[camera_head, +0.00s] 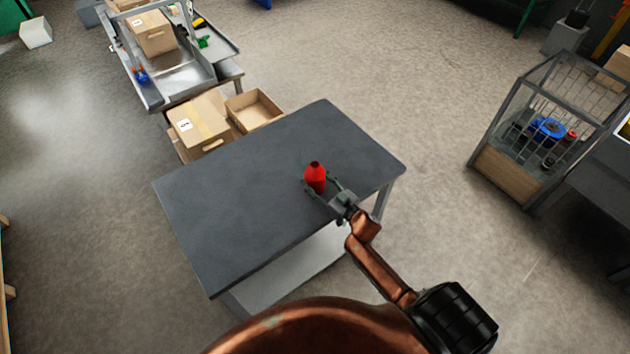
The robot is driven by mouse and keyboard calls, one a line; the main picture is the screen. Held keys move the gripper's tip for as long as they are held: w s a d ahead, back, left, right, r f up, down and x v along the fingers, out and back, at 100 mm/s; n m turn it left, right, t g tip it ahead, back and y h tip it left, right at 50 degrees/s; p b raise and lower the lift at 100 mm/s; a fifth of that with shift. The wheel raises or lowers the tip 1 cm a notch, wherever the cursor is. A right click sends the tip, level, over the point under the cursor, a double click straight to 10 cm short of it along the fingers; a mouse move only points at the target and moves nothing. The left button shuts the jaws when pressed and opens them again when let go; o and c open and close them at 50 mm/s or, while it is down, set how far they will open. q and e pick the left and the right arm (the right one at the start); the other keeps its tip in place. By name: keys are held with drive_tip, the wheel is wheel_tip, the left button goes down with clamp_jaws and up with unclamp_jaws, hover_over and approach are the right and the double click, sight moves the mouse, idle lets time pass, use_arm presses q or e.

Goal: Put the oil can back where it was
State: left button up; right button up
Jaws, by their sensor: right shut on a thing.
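The oil can is a small red bottle-like can with a dark top (315,180). It is upright at the right part of the grey table (240,195). My right gripper (317,188) is shut on the can, with one finger on each side of it. Whether the can's base touches the tabletop or hangs just above it, I cannot tell. My left gripper is not in view.
The rest of the tabletop is bare. Cardboard boxes (200,122) stand beyond the table's far left edge, by a metal bench (188,85). A wire cage (535,125) with a blue item and several cans stands at the right. Open floor lies between.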

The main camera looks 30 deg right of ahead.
idle(0.3)
drive_tip(key=o, duration=1.3)
drive_tip(key=shift+f, duration=0.1)
drive_tip(key=shift+o, duration=0.2)
drive_tip(key=s, duration=0.4)
drive_tip(key=s+d, duration=0.1)
drive_tip(key=s, duration=0.3)
drive_tip(key=s+d, duration=0.1)
drive_tip(key=s, duration=0.3)
drive_tip(key=shift+p, duration=0.3)
